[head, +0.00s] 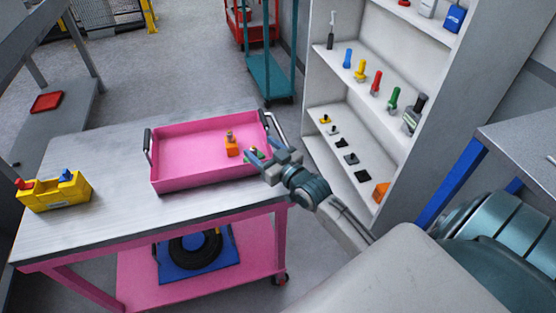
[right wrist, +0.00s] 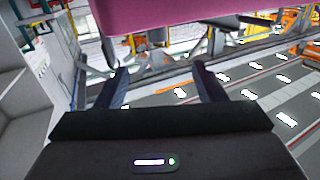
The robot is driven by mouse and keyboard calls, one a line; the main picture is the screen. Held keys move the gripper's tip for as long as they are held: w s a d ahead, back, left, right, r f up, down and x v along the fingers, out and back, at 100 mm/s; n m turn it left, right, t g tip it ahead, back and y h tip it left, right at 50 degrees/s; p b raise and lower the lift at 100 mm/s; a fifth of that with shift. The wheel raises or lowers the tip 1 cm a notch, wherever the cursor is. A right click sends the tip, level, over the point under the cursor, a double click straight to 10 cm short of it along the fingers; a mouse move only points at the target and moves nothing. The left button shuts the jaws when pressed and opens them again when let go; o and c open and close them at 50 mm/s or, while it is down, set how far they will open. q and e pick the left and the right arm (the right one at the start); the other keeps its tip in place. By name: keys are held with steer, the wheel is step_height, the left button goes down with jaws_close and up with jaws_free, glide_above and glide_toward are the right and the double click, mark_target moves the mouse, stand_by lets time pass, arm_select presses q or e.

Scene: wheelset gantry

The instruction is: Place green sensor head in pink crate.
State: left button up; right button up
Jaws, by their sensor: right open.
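The pink crate (head: 178,180) sits on the grey-topped cart. Inside it, toward the right, stands an orange piece with a yellowish top (head: 232,146). A small green piece (head: 259,154), probably the green sensor head, shows at the crate's right end, partly hidden by my right gripper (head: 262,153). My right gripper is at the crate's right end. In the right wrist view its two fingers (right wrist: 160,80) are apart with nothing seen between them, and the pink crate's wall (right wrist: 190,18) fills the top. My left gripper is out of view.
A yellow bin (head: 55,193) with red and blue pieces stands on the cart's left side. A white shelf (head: 335,70) at right holds coloured pieces, including another green one (head: 392,100). A black ring on a blue tray (head: 215,268) lies on the cart's lower deck.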

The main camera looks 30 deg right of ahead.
steer(key=s+p, duration=0.1)
steer(key=s, duration=0.6)
steer(key=shift+s+d+r+p, duration=0.15)
steer(key=shift+d+p, duration=0.2)
steer(key=shift+d, duration=0.1)
